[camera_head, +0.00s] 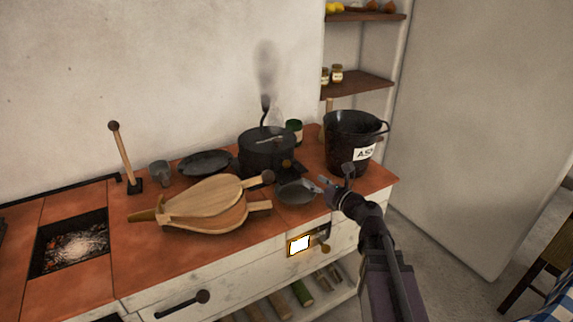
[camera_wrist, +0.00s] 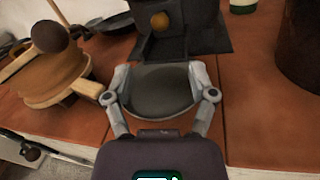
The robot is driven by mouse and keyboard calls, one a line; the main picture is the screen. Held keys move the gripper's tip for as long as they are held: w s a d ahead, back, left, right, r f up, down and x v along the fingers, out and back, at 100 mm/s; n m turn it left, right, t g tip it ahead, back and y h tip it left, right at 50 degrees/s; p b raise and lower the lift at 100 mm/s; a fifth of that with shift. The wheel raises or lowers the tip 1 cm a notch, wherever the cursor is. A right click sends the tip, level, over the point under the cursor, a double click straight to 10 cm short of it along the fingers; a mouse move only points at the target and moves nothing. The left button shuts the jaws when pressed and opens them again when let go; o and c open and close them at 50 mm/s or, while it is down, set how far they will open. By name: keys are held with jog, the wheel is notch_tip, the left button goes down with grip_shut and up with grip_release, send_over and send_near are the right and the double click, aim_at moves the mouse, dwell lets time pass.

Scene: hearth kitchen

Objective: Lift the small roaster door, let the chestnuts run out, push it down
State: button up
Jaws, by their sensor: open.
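The black roaster (camera_head: 266,148) stands on the tiled counter, with smoke above it. Its small dark door (camera_head: 287,168) is low on the front, with a round wooden knob; the knob (camera_wrist: 160,21) shows at the top of the wrist view. The door looks down. A shallow dark dish (camera_head: 297,192) sits in front of the door and looks empty in the wrist view (camera_wrist: 160,92). No chestnuts can be made out. My gripper (camera_head: 335,177) is open and empty. In the wrist view its fingers (camera_wrist: 160,72) frame the dish, short of the knob.
Wooden bellows (camera_head: 208,204) lie left of the dish. A black ash bucket (camera_head: 350,143) stands close on the right. A dark pan (camera_head: 206,162), grey mug (camera_head: 159,174) and upright lever (camera_head: 124,155) are further left, near an ember pit (camera_head: 72,246). Bare tiles lie right of the dish.

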aim_at(289, 165)
jog(key=x, duration=1.3)
jog(key=shift+s, duration=0.1)
jog(key=shift+c, duration=0.2)
grip_shut()
